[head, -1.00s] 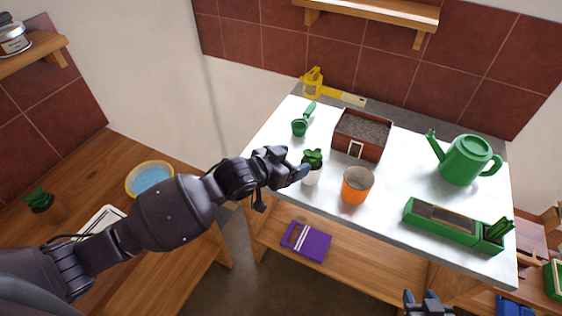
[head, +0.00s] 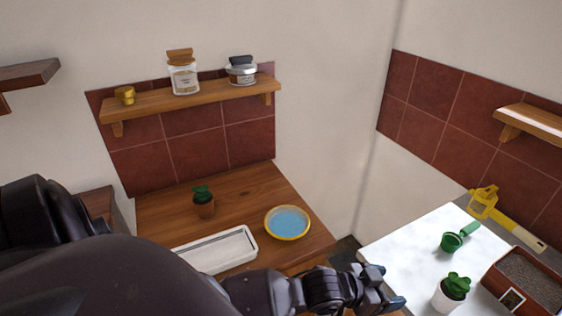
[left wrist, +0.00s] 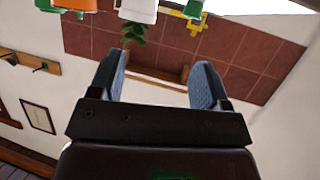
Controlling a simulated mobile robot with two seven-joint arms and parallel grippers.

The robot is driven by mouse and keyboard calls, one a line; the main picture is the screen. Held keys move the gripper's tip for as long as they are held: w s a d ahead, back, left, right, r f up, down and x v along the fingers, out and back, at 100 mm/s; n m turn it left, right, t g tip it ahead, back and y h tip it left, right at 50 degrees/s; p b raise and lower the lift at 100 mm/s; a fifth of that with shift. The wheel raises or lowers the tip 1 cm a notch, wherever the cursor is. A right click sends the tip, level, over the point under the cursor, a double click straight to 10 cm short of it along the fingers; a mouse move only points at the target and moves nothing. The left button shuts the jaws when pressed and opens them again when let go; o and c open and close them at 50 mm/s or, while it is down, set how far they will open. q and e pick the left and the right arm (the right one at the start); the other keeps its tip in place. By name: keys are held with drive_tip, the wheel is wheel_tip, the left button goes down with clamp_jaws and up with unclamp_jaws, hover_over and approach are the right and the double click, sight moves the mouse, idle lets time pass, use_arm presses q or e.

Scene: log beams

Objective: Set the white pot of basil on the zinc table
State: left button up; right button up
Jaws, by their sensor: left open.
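The white pot of basil (head: 449,296) stands upright on the pale-topped table (head: 405,247), at the lower right of the head view. Its green leaves show above the rim. My left gripper (head: 384,291) is open and empty at the table's left edge, left of the pot and apart from it. In the left wrist view, which is upside down, the white pot (left wrist: 138,11) is at the top beyond the open fingers (left wrist: 155,77), with its leaves hanging below it in the picture. My right gripper is out of view.
A green scoop (head: 459,238) and a soil-filled planter box (head: 526,283) share the table with the pot. A yellow tool (head: 484,203) lies behind. The wooden counter at left holds a white tray (head: 217,251), a blue-and-yellow bowl (head: 287,223) and a small brown potted plant (head: 203,203).

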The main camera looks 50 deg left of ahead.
use_arm(q)
drive_tip(key=s+a+f+n+y, duration=0.2)
drive_tip(key=s+a+f, duration=0.3)
drive_tip(key=s+a, duration=0.3)
drive_tip(key=s+a+f+n+y, duration=0.2)
drive_tip(key=s+a+f+y, duration=0.3)
drive_tip(key=s+a, duration=0.3)
drive_tip(key=shift+s+f+n, duration=0.3)
drive_tip(key=shift+s+f, duration=0.15)
drive_tip(key=shift+f, duration=0.1)
